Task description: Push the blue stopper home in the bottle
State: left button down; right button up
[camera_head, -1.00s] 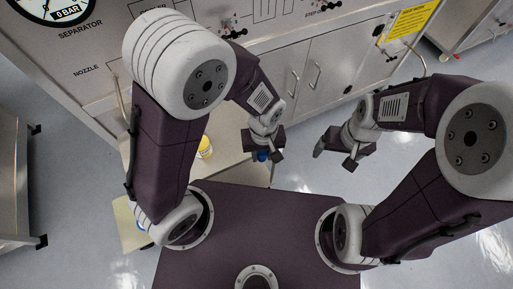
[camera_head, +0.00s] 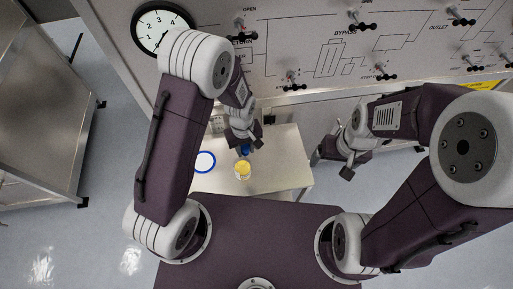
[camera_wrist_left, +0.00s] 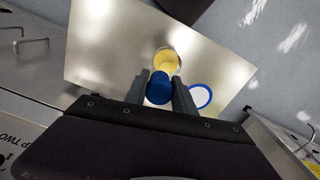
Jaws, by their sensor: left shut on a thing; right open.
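The blue stopper (camera_wrist_left: 158,88) is between the two fingers of my left gripper (camera_wrist_left: 160,92), which is shut on it. In the head view my left gripper (camera_head: 243,141) holds the stopper (camera_head: 244,150) just beyond the bottle. The bottle (camera_head: 242,170) has yellow contents and stands upright on a small steel table. It also shows in the left wrist view (camera_wrist_left: 167,60), just past the stopper and partly overlapped by it. I cannot tell whether stopper and bottle touch. My right gripper (camera_head: 333,165) is open and empty, to the right of the table.
The steel table (camera_head: 285,170) carries a white disc with a blue ring (camera_head: 204,162), left of the bottle. A panel with a gauge (camera_head: 163,28) and several valve handles stands behind. A steel bench (camera_head: 50,120) is at the far left.

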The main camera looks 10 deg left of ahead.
pick_arm(q)
jog(key=shift+s+a+r+n+p, duration=0.2)
jog(key=shift+a+r+n+p, duration=0.1)
jog(key=shift+a+r+p, duration=0.45)
jog(key=shift+a+r, duration=0.1)
jog(key=shift+a, duration=0.05)
pick_arm(e)
notch_tip(320, 180, up, 2)
jog(key=shift+s+d+r, duration=0.1)
jog(key=shift+d+r, duration=0.05)
jog(key=shift+r, duration=0.1)
pick_arm(q)
notch_tip(320, 180, down, 6)
jog(key=b, duration=0.4)
jog(key=shift+r+b, duration=0.1)
jog(key=shift+b, duration=0.2)
pick_arm(e)
notch_tip(320, 180, down, 4)
jog(key=shift+f, duration=0.2)
